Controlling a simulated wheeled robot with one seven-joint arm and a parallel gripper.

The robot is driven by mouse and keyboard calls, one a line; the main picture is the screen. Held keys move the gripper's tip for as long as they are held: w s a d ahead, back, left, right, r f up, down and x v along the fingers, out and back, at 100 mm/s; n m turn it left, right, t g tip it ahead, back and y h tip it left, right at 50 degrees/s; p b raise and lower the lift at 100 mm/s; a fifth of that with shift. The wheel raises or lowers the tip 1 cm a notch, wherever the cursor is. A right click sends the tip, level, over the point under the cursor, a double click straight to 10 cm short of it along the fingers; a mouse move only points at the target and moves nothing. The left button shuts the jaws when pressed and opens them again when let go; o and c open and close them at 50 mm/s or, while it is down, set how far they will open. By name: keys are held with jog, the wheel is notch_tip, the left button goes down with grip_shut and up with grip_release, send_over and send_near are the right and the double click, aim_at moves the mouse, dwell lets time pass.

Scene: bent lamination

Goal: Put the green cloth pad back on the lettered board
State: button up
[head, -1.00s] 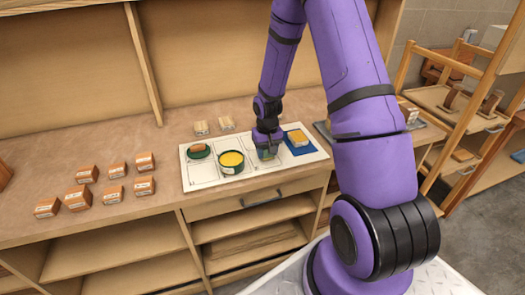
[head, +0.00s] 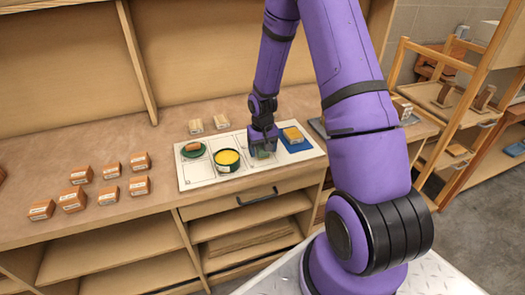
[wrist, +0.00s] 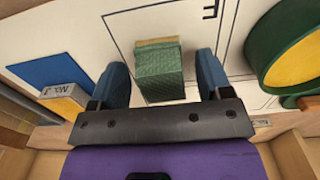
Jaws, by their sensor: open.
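The green cloth pad (wrist: 160,75) shows in the wrist view as a textured green block with a yellowish strip along its far edge. It is over an outlined space on the white lettered board (wrist: 130,28); I cannot tell whether it lies flat. In the head view the pad (head: 264,154) is partly hidden under my gripper (head: 263,143). My gripper (wrist: 162,62) is open, one blue finger on each side of the pad, with a gap visible on both sides.
On the board, a green tin with yellow contents (head: 227,158) stands left of the gripper, and a blue pad (head: 296,146) with a yellowish block on it lies right. A green dish (head: 193,150) is farther left. Several orange-brown blocks (head: 110,170) sit on the bench at left.

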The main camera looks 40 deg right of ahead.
jog(key=s+a+r+t, duration=0.1)
jog(key=s+a+r, duration=0.1)
jog(key=r, duration=0.9)
jog(key=s+a+r, duration=0.2)
jog(key=r, duration=0.9)
jog(key=s+a+r+n+t, duration=0.1)
jog(key=s+a+r, duration=0.3)
jog(key=s+r, duration=0.4)
jog(key=s+a+r+n+t, duration=0.2)
jog(key=s+a+r, duration=0.3)
jog(key=s, duration=0.9)
notch_tip(320, 180, up, 4)
jog(key=shift+s+f+t, duration=0.1)
jog(key=shift+s+t, duration=0.2)
jog(key=shift+t, duration=0.3)
